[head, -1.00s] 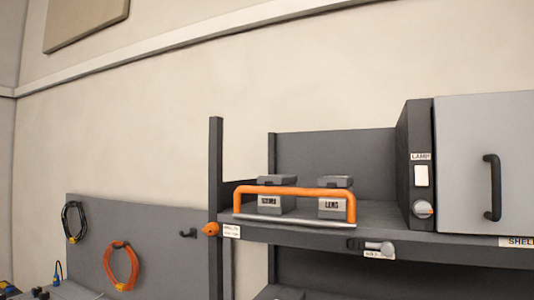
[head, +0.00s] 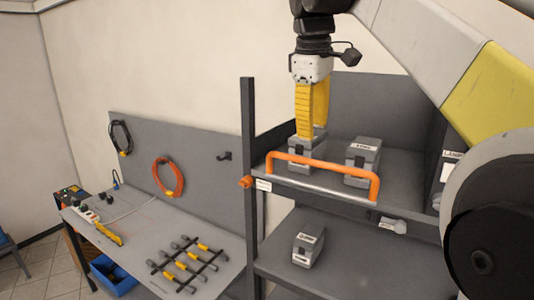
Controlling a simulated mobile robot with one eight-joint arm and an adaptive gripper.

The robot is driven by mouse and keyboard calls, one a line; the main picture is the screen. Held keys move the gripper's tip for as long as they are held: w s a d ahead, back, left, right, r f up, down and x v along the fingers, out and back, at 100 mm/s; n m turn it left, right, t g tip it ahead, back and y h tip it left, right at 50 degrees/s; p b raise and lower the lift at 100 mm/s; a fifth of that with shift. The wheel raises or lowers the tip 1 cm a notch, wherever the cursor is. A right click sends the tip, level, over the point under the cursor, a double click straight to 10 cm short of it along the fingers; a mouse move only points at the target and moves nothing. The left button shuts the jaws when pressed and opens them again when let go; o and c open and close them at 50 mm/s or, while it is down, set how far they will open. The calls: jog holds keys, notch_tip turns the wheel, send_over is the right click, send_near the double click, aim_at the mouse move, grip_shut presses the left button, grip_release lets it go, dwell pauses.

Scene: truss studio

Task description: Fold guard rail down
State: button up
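The orange guard rail (head: 322,169) stands upright along the front edge of the upper shelf (head: 310,188). Two grey boxes stand behind it, a left box (head: 306,157) and a right box (head: 362,154). My gripper (head: 306,137) points down at the left box from above, behind the rail. Its yellow fingers overlap the box's top in the picture, and I cannot tell whether they touch it or how far apart they are. An orange knob (head: 245,182) sits on the shelf's left post. A grey latch handle (head: 393,224) is below the shelf's front edge.
A third grey box (head: 308,244) stands on the lower shelf. A workbench (head: 150,258) at left holds tools and a power strip. An orange cable coil (head: 168,176) hangs on the grey panel. My arm covers the right side, including most of the lamp cabinet.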

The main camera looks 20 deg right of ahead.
aim_at(317, 161)
jog(key=shift+n+g, duration=0.3)
jog(key=d+f, duration=0.1)
jog(key=f, duration=0.2)
jog(key=w+d+f, duration=0.1)
jog(key=f, duration=0.2)
jog(key=d+f, duration=0.1)
jog(key=f, duration=0.2)
jog(key=shift+w+p, duration=0.3)
grip_shut()
jog(key=shift+a, duration=0.1)
